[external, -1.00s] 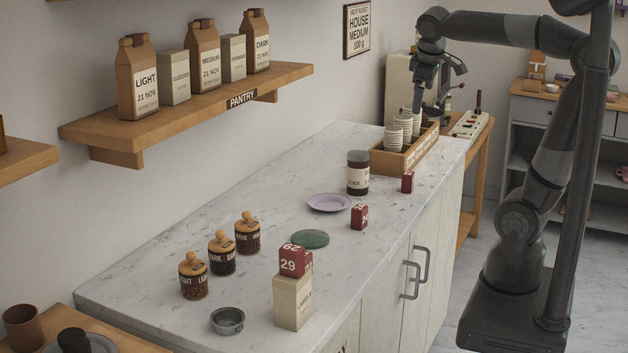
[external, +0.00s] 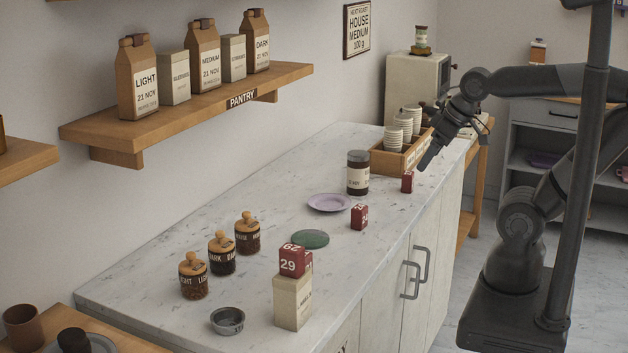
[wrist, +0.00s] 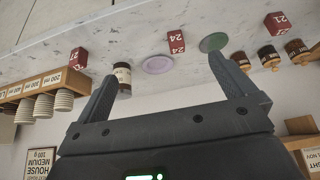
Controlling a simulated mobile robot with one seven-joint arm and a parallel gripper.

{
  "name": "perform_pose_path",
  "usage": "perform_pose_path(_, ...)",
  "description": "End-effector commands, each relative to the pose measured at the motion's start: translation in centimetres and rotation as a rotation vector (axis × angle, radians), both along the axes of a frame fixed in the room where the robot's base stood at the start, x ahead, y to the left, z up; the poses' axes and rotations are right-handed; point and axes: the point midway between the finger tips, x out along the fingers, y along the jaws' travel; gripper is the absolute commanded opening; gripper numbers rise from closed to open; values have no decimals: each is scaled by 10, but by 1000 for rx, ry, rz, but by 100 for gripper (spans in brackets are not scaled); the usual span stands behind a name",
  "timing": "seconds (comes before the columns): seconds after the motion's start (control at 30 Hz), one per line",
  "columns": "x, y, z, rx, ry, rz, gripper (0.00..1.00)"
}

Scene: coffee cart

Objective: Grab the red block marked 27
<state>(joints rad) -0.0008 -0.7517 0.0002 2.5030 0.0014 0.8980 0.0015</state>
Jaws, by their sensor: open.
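The red block marked 27 (wrist: 78,57) shows in the wrist view, left of and apart from my gripper's left finger. It appears to be the small red block (external: 407,182) at the far end of the counter in the external view, beside the wooden cup crate. My gripper (external: 425,163) is above and a little right of that block, tilted down to the left. In the wrist view my gripper (wrist: 165,73) has its fingers wide apart with nothing between them.
A block marked 29 (external: 290,263) sits on a cream box (external: 293,301). A dark-lidded jar (external: 357,174) and the cup crate (external: 385,161) flank the far block.

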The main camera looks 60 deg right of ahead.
Motion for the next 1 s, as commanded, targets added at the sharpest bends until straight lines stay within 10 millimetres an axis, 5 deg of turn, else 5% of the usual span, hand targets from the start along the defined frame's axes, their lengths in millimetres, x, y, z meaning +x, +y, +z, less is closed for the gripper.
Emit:
perform_pose_path(0.5, 0, 0, 1, -1, 1, 0, 62)
perform_pose_path(0.77, 3, -2, 1, -7, 6, -2, 62)
perform_pose_path(1.0, 35, -30, 3, -77, 101, -11, 62)
